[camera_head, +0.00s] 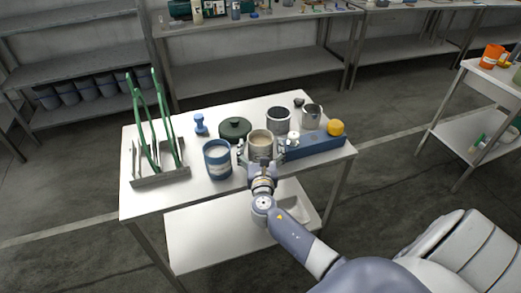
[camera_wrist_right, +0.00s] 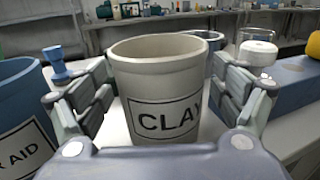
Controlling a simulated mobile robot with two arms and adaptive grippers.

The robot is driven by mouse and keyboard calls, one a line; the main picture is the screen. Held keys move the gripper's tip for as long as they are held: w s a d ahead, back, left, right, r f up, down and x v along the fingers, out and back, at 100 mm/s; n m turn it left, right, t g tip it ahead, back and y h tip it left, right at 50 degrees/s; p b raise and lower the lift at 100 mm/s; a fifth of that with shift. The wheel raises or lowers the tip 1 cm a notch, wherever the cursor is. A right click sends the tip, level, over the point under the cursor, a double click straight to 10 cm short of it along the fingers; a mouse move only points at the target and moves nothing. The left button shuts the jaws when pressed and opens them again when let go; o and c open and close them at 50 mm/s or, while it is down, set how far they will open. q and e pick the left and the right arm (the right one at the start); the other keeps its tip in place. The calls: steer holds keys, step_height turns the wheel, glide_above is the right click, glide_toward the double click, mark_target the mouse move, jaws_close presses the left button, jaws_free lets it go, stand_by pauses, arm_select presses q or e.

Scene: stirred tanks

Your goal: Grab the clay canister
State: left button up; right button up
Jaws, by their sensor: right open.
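The clay canister (camera_head: 261,140) is a cream, open-topped cup standing on the white table. My right gripper (camera_head: 261,158) is at the near side of the canister. In the right wrist view the open fingers of my right gripper (camera_wrist_right: 162,110) stand on either side of the canister; I cannot tell whether they touch it. My left gripper is not in view.
A blue canister (camera_head: 218,160) stands close on the left, lettered "R AID" in the right wrist view (camera_wrist_right: 25,120). A dark lidded pot (camera_head: 235,129), grey canister (camera_head: 279,120) and blue block (camera_head: 318,144) surround the clay canister. A rack with green handles (camera_head: 160,173) stands at left.

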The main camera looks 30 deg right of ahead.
steer(key=shift+w+d, duration=0.2)
steer(key=shift+w, duration=0.1)
steer(key=shift+c, duration=0.8)
steer(key=c, duration=1.3)
steer(key=shift+c, duration=0.2)
steer(key=shift+r, duration=0.15)
